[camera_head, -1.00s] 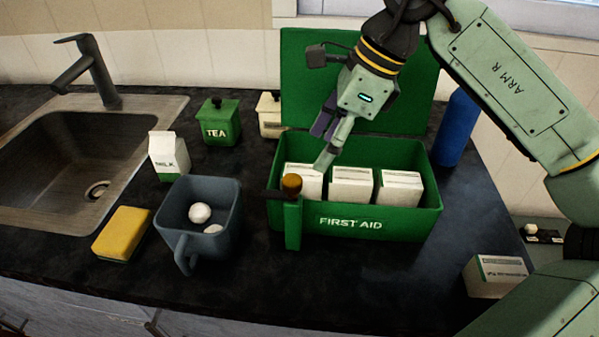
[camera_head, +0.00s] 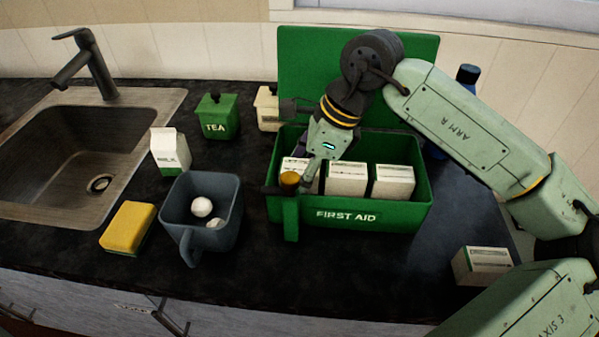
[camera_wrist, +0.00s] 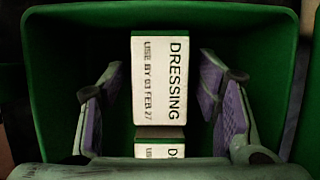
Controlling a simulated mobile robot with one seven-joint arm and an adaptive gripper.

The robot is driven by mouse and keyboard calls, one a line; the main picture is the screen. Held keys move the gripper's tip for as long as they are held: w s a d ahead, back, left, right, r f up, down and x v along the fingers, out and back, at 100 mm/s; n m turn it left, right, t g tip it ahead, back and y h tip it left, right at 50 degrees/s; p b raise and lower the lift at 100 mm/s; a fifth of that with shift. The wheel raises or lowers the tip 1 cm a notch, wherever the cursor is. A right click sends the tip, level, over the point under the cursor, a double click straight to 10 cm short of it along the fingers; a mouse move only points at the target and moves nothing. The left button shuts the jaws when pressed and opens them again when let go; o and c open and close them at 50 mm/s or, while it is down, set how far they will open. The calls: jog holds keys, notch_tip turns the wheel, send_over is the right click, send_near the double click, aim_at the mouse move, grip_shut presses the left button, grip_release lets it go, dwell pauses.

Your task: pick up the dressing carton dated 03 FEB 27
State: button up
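A white dressing carton printed "DRESSING USE BY 03 FEB 27" (camera_wrist: 158,80) stands in the green first aid box, between my finger pads in the wrist view. It appears to be the leftmost carton (camera_head: 300,168) in the head view, partly hidden by my gripper. My gripper (camera_head: 312,172) is over that carton with its fingers down in the box. In the wrist view my gripper (camera_wrist: 158,105) is open, with gaps between both pads and the carton. A second carton (camera_wrist: 160,150) shows below, its date cut off. The middle (camera_head: 346,180) and right (camera_head: 393,182) cartons stand beside it.
A grey mug (camera_head: 190,225) with white balls, a sponge (camera_head: 128,228) and a milk carton (camera_head: 170,152) stand left. Another carton (camera_head: 482,265) lies right.

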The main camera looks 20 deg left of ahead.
jog(key=c, duration=1)
jog(key=shift+r, duration=0.1)
jog(key=shift+c, duration=0.2)
